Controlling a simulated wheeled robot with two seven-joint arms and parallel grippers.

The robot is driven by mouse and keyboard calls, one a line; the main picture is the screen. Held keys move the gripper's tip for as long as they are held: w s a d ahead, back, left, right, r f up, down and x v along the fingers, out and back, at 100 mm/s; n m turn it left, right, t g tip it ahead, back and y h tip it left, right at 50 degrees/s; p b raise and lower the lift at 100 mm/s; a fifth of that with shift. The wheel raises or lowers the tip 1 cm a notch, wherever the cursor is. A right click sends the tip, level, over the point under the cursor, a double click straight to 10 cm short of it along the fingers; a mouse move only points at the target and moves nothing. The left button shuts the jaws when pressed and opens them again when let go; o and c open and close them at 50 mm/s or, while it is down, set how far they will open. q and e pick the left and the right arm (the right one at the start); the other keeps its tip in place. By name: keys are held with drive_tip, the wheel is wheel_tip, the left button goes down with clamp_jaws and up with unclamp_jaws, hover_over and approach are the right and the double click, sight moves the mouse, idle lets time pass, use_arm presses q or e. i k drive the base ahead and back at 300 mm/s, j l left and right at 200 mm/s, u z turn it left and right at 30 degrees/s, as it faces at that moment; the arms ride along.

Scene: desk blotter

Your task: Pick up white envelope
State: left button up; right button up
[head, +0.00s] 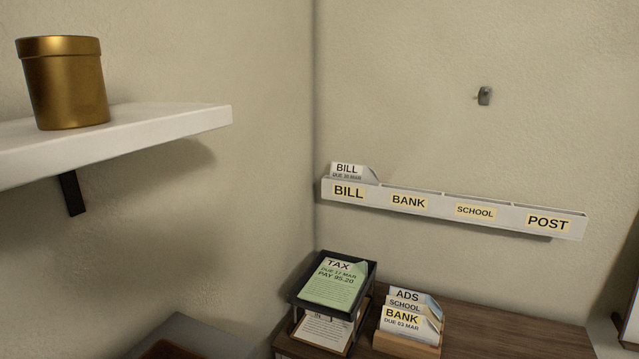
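No plain white envelope can be told apart with certainty. A small wooden holder (407,345) on the brown desk holds several upright pale papers or envelopes. Their labels read ADS (407,296), SCHOOL (405,305) and BANK (402,317), the last with DUE 03 MAR. A whitish BILL paper (348,171) stands in the BILL slot of the white wall rack (430,208). Neither of my grippers is in view.
A black two-level tray (298,297) left of the holder has a green TAX sheet (335,284) on top and a white sheet (322,331) below. The desk (510,335) is clear right of the holder. A white shelf (150,127) with a gold canister (66,85) juts from the left wall.

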sight(405, 325)
drive_tip(key=l+u, duration=0.3)
drive_tip(key=l, duration=0.4)
drive_tip(key=l+u, duration=0.35)
drive_tip(key=l, duration=0.35)
drive_tip(key=k+l+u, duration=0.1)
drive_tip(key=l+u, duration=0.2)
drive_tip(key=l, duration=0.35)
